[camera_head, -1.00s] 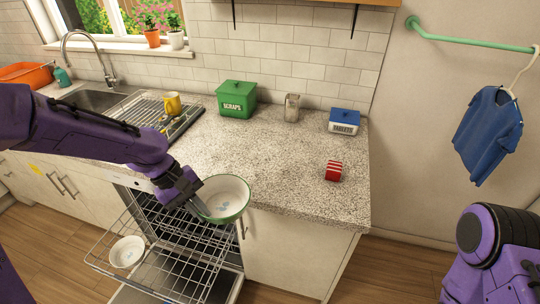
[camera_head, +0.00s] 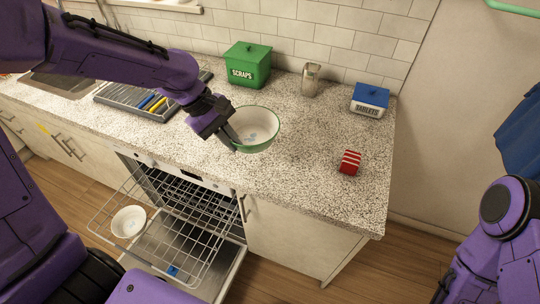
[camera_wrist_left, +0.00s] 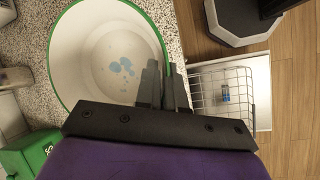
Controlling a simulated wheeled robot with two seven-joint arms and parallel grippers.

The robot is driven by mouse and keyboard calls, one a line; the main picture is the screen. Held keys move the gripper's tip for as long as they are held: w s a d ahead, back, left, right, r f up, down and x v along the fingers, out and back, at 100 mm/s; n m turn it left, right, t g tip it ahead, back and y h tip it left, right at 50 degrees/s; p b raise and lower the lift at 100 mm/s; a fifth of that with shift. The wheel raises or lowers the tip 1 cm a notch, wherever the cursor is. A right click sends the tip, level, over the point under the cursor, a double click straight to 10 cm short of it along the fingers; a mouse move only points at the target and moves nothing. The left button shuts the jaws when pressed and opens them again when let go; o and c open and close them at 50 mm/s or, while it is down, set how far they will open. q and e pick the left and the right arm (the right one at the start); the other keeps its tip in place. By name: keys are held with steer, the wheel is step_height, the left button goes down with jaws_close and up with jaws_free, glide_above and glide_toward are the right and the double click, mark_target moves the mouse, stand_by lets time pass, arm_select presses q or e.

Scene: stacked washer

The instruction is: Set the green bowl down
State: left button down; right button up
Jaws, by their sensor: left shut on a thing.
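The green bowl (camera_head: 258,132), white inside with a green rim and blue patches, is over the front part of the speckled counter (camera_head: 300,170). I cannot tell whether its base touches the counter. My left gripper (camera_head: 232,140) is shut on the bowl's left rim. In the left wrist view, the bowl (camera_wrist_left: 105,60) fills the upper left, and the fingers of my left gripper (camera_wrist_left: 163,88) are at its rim. My right arm is at the lower right of the head view, but its gripper does not show.
A green scraps box (camera_head: 248,65), a metal canister (camera_head: 311,80), a blue-lidded tablets box (camera_head: 369,101) and a red-and-white striped block (camera_head: 349,162) stand on the counter. Below, the open dishwasher rack (camera_head: 185,250) holds a white bowl (camera_head: 129,221).

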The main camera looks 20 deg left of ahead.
mark_target(252, 142)
arm_select(q)
steer(key=w, duration=0.1)
steer(key=w+d+f+p, duration=0.1)
steer(key=w+d, duration=0.1)
steer(key=w, duration=0.1)
steer(key=shift+d+f+p, duration=0.2)
steer(key=shift+f+p, duration=0.1)
steer(key=shift+f, duration=0.1)
steer(key=w+d+f, duration=0.1)
steer(key=f, duration=0.1)
steer(key=w+f, duration=0.1)
steer(key=w+d+f, duration=0.1)
steer(key=w+f, duration=0.1)
steer(key=shift+d+f+p, duration=0.3)
steer(key=shift+f+p, duration=0.05)
steer(key=shift+p, duration=0.05)
step_height(252, 142, down, 3)
steer(key=shift+w+d+f+p, duration=0.1)
steer(key=shift+p, duration=0.6)
steer(key=shift+f, duration=0.15)
steer(key=shift+f, duration=0.1)
steer(key=c, duration=1.2)
jaws_free()
steer(key=shift+c, duration=0.2)
